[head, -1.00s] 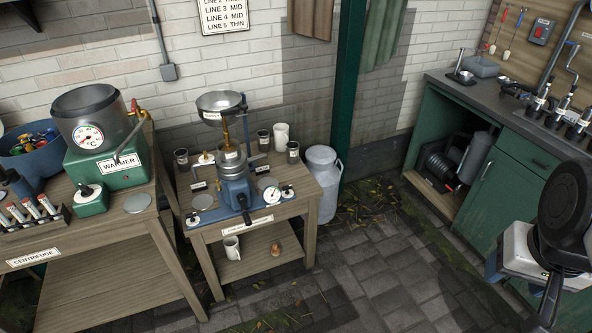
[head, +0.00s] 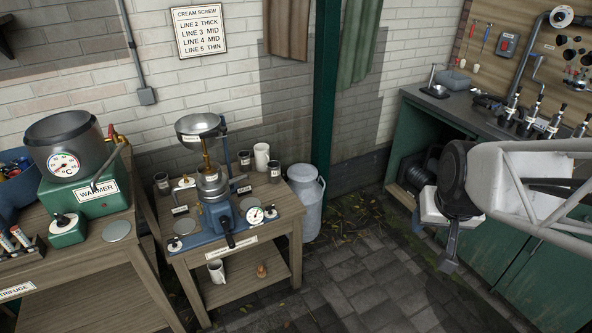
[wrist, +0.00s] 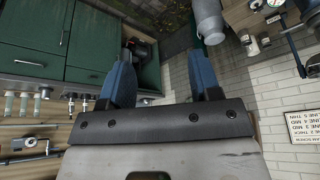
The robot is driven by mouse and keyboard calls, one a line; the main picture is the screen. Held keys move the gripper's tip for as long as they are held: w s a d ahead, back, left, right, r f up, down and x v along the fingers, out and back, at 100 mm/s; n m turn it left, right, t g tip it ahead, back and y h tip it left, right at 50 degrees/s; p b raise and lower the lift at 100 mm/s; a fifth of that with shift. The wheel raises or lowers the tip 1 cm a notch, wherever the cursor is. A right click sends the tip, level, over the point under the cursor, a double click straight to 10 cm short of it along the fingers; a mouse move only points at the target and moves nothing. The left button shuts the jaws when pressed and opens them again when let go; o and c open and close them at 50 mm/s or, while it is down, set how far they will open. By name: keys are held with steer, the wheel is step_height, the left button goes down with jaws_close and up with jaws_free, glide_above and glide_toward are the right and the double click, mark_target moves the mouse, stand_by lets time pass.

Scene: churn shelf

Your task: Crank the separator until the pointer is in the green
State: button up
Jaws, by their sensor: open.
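The separator (head: 218,214) stands on a small wooden table in the head view, a blue body with a steel bowl (head: 199,127) on top. Its crank (head: 227,231) hangs down at the front. A round white dial (head: 255,215) sits at its right base; its pointer and any green band are too small to read. My gripper (head: 445,262) is at the right of the head view, well away from the separator. In the wrist view its two blue fingers (wrist: 166,82) are spread apart with nothing between them.
A green warmer (head: 82,190) with a gauge stands on the bench at left. A milk churn (head: 308,205) stands right of the separator table. Green cabinets (head: 525,255) and a dark counter run along the right. The paved floor between is clear.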

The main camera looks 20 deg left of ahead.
steer(key=w+a+f+n+t+y, duration=0.1)
steer(key=w+a+f, duration=0.2)
steer(key=w+a, duration=0.25)
steer(key=w+a+f+n, duration=0.1)
steer(key=w+a+f, duration=0.35)
steer(key=a, duration=0.25)
steer(key=n+t+y, duration=0.2)
steer(key=n+y, duration=0.1)
steer(key=y, duration=0.1)
glide_above(232, 244)
steer(key=w+d, duration=0.2)
steer(key=d, duration=1.3)
step_height(232, 244, down, 20)
steer(key=s+a+f+n+y, duration=0.1)
steer(key=s+a+f, duration=0.2)
steer(key=a+f, duration=0.2)
steer(key=s+a+f+n+t+y, duration=0.1)
steer(key=s+a+f, duration=0.2)
steer(key=a+f, duration=0.3)
steer(key=shift+f+y, duration=0.3)
steer(key=shift+f, duration=0.5)
steer(key=shift+a+f, duration=0.1)
steer(key=shift+f, duration=0.05)
steer(key=shift+x, duration=3.9)
steer(key=shift+w+a+f, duration=0.15)
steer(key=shift+w+f, duration=0.05)
steer(key=shift+w, duration=0.05)
